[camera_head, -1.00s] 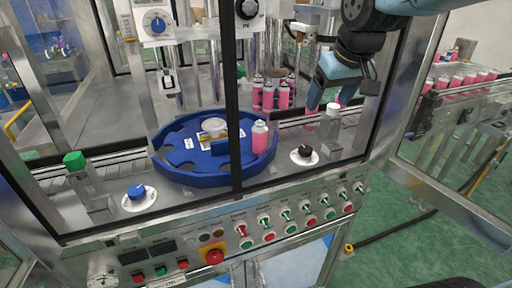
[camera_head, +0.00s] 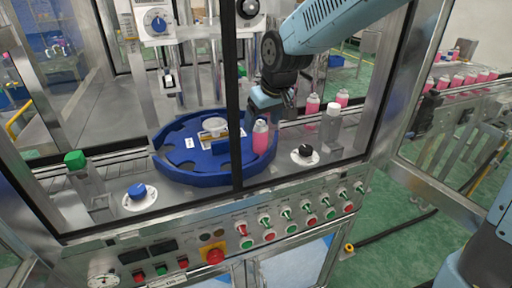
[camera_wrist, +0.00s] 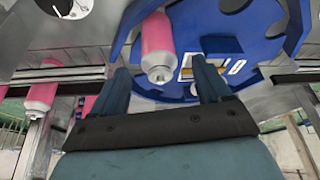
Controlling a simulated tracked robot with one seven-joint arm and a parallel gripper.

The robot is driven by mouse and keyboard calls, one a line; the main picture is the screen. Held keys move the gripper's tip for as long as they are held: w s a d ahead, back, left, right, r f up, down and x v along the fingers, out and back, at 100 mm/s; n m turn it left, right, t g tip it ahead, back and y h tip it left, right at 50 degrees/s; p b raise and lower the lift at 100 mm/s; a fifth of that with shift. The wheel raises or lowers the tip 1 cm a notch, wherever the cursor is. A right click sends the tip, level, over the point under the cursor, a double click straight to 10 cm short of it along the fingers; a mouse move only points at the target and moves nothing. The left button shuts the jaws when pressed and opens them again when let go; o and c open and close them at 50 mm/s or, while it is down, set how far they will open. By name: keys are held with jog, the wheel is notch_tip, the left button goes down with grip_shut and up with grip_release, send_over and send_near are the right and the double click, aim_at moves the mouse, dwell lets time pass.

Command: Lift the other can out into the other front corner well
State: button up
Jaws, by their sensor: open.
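A pink can (camera_head: 260,140) with a pale top stands upright in a front-right well of the blue star wheel (camera_head: 185,172). My gripper (camera_head: 267,110) is just behind and above this can in the head view. In the wrist view the open gripper (camera_wrist: 163,68) has its two blue fingers apart. The pink can (camera_wrist: 157,35) shows beyond the fingertips, with its nozzle end in the gap between them. No contact can be made out. The blue wheel (camera_wrist: 240,45) lies behind it, with some empty wells visible.
More pink cans (camera_head: 313,104) stand behind on the right, and others (camera_wrist: 42,95) show at left in the wrist view. A dark frame post (camera_head: 235,100) crosses the wheel's front. A black knob (camera_head: 305,151) and a white-capped post (camera_head: 332,118) stand to the right.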

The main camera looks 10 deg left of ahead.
aim_at(259, 134)
jog(key=shift+x, duration=3.15)
jog(key=shift+d, duration=0.1)
jog(key=c, duration=1)
